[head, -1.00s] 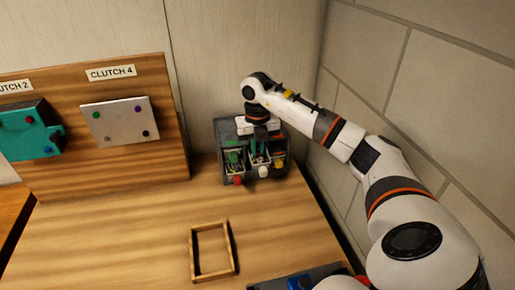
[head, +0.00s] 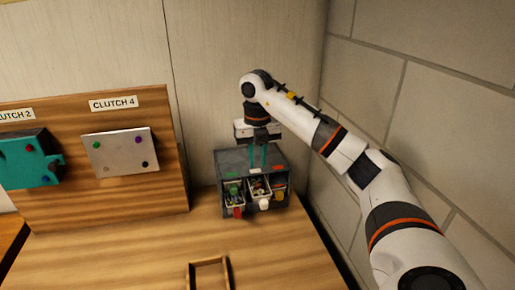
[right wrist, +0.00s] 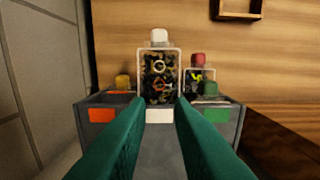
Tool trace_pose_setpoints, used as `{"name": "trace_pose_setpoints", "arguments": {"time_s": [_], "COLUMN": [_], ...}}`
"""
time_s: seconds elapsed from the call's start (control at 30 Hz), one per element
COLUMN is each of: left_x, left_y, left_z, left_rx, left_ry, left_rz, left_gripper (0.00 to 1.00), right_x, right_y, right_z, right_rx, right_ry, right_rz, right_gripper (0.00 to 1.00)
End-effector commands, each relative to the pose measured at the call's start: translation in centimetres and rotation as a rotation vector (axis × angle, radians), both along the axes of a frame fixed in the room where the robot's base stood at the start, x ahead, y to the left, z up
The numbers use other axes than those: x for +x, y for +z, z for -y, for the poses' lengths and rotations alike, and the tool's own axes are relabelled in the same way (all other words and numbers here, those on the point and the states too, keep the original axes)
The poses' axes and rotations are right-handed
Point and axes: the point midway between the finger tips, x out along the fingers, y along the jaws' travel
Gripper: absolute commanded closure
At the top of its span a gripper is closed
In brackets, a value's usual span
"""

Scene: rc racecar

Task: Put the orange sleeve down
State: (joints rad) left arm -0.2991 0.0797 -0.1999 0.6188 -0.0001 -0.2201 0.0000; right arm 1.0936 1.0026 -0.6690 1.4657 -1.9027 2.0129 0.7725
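My right gripper (head: 259,167) is above the grey drawer cabinet (head: 236,163), with its two teal fingers pointing down. In the right wrist view its fingers (right wrist: 165,100) are apart with nothing seen between them. The middle drawer (right wrist: 180,75), with a white knob, is pulled out and holds many small dark, yellow and orange-toned rings or parts. I cannot single out the orange sleeve among them with certainty. My left gripper is not in view.
The red-knobbed drawer (right wrist: 198,62) is also out and holds small parts. A yellow knob (right wrist: 123,82) marks the third drawer. A wooden frame tray (head: 208,261) lies on the table. A clutch panel (head: 180,190) stands left; a wall (head: 400,120) rises right.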

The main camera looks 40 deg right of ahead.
Motion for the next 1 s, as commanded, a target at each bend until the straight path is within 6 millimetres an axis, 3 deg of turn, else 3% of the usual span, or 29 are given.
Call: {"name": "trace_pose_setpoints", "arguments": {"time_s": [0.03,0.2,0.87,1.0], "left_x": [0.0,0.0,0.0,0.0], "left_y": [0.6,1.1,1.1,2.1], "left_z": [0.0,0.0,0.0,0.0], "left_rx": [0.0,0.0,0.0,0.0], "left_ry": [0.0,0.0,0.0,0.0], "left_rz": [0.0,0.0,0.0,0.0], "left_gripper": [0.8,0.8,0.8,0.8], "right_x": [0.0,0.0,0.0,0.0], "right_y": [1.5,3.2,3.7,4.7], "right_z": [0.2,0.1,0.1,0.0], "right_rx": [-0.002,0.0,0.0,0.001], "right_ry": [-0.003,-0.003,-0.002,-0.002], "right_rz": [0.004,0.002,-0.001,0.0], "right_gripper": [0.8,0.8,0.8,0.8]}}
